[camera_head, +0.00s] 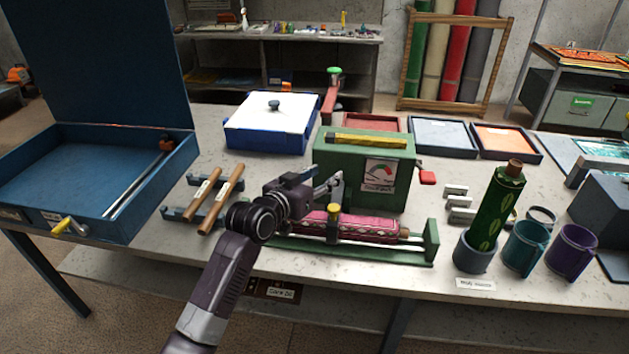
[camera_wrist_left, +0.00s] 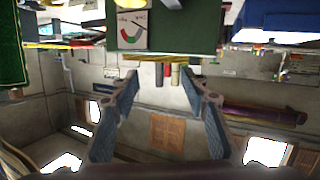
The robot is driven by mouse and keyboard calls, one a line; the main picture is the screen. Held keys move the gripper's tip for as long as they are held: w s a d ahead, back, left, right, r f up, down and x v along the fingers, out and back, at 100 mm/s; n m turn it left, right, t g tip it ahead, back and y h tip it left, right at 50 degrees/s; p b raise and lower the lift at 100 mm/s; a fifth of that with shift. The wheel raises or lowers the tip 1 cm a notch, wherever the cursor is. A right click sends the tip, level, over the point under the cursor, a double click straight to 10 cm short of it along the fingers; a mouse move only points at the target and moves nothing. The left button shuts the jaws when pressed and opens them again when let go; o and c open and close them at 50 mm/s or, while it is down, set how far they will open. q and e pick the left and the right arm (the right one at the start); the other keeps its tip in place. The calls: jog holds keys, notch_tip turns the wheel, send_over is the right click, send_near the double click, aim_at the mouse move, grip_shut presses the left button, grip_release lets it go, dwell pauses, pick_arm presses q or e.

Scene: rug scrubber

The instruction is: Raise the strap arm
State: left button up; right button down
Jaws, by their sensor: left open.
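A patterned pink roll (camera_head: 370,228) lies in a long green cradle (camera_head: 430,243) at the front of the bench. A dark upright piece with a yellow knob (camera_head: 335,210) stands at the roll; I cannot tell for sure that it is the strap arm. Behind stands a green box with a gauge (camera_head: 378,170), which also shows in the left wrist view (camera_wrist_left: 170,27). My left gripper (camera_head: 335,183) is above the roll's left part, in front of the green box. Its fingers are apart and empty in the left wrist view (camera_wrist_left: 161,80). My arm hides the roll's left end.
Two wooden-handled rods (camera_head: 222,198) lie on a blue rack to the left, beside an open blue case (camera_head: 95,175). A red arm with a green knob (camera_head: 331,95) stands behind the green box. Cups (camera_head: 525,248) and a green roll (camera_head: 500,205) stand to the right.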

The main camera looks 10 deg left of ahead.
pick_arm(q)
jog(key=shift+v, duration=2)
